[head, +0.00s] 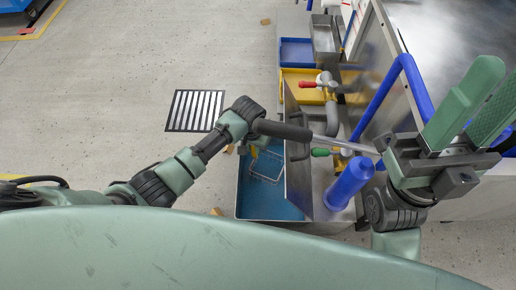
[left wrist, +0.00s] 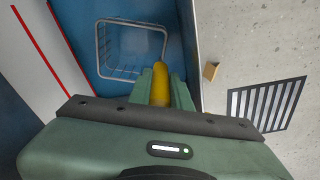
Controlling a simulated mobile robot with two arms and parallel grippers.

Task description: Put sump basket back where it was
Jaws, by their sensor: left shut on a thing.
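The sump basket is a grey wire basket (head: 267,166) with a yellow handle. In the head view it is inside or just above a blue-lined bin (head: 262,206); its exact height is unclear. The left wrist view shows the wire basket (left wrist: 132,75) over the blue floor, with its yellow handle (left wrist: 160,85) between my left fingers. My left gripper (head: 257,148) (left wrist: 160,88) is shut on that handle, partly hidden by its own wrist in the head view. My right gripper (head: 492,88) is at the right, with a gap between its green fingers and nothing between them.
A grey panel (head: 297,150) stands upright along the bin's right side. Beyond it are pipes with a red-handled valve (head: 318,84) and a blue cylinder (head: 348,184). Yellow and blue trays (head: 297,52) lie farther back. The floor left of the bin has a striped grate (head: 195,111).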

